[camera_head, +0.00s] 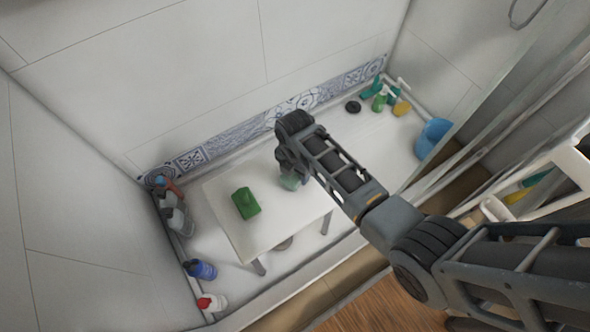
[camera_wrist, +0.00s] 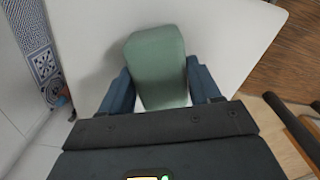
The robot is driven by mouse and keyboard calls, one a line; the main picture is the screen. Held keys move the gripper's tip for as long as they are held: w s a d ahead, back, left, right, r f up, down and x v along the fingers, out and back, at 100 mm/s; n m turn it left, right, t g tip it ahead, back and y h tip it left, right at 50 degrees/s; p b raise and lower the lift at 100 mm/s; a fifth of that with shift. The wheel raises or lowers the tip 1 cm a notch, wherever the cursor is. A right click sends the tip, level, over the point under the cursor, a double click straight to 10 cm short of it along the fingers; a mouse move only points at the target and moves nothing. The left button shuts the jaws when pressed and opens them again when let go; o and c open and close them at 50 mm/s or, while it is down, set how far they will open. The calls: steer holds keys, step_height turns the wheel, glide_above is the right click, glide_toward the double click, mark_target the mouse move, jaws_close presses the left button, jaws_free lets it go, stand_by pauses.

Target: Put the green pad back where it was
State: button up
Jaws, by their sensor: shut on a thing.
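The green pad (camera_wrist: 157,62) is a pale green block with rounded edges, between the two fingers of my gripper (camera_wrist: 161,86) in the wrist view. My gripper is shut on it. In the head view the pad (camera_head: 289,182) shows only in part below my gripper (camera_head: 291,172), over the right part of a white table (camera_head: 272,222). My arm hides some of it. I cannot tell whether the pad touches the table. A darker green object (camera_head: 246,203) with a raised part on top sits on the table's left half.
Bottles stand along the left wall, including a blue bottle (camera_head: 201,269) and a red-capped white bottle (camera_head: 211,302). Green and yellow bottles (camera_head: 380,101), a black round object (camera_head: 353,106) and a blue basin (camera_head: 432,138) are at the right. The table's front middle is clear.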

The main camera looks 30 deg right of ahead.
steer(key=shift+f, duration=0.1)
steer(key=o, duration=0.9)
steer(key=shift+o, duration=0.2)
step_height(320, 180, up, 12)
steer(key=p, duration=0.2)
steer(key=shift+r, duration=0.2)
